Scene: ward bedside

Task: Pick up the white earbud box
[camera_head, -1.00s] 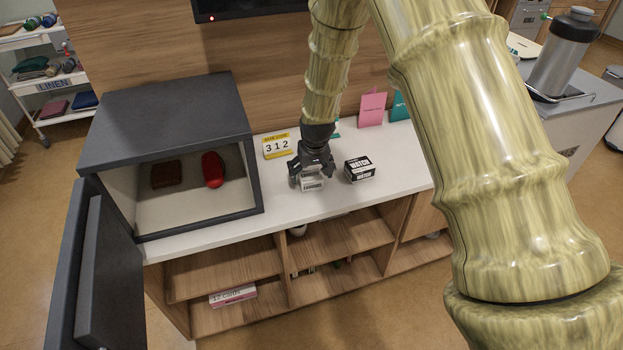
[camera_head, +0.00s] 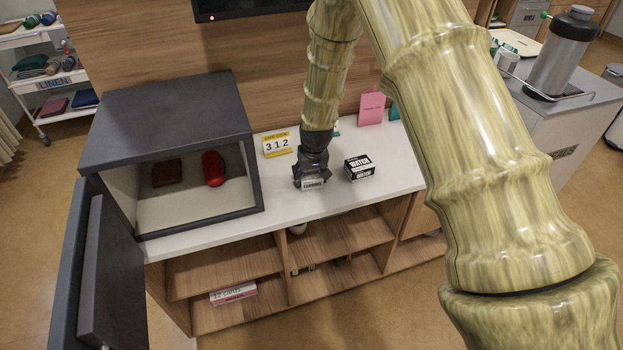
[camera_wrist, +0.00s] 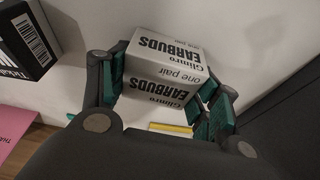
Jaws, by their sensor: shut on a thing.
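The white earbud box (camera_wrist: 165,62) has dark lettering reading "EARBUDS" and sits between the green-padded fingers of my gripper (camera_wrist: 165,95) in the wrist view. My gripper is shut on it. In the head view my gripper (camera_head: 312,182) points down over the white counter, and a small part of the earbud box (camera_head: 312,184) shows at the fingertips. The rest of the box is hidden by the gripper there. I cannot tell whether the box touches the counter.
A black-and-white watch box (camera_head: 359,168) stands just right of my gripper. A yellow-topped "312" card (camera_head: 277,145) is behind to the left. An open grey safe (camera_head: 170,115) holds a red case (camera_head: 213,168) and a brown item (camera_head: 167,173). A pink card (camera_head: 371,107) stands behind.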

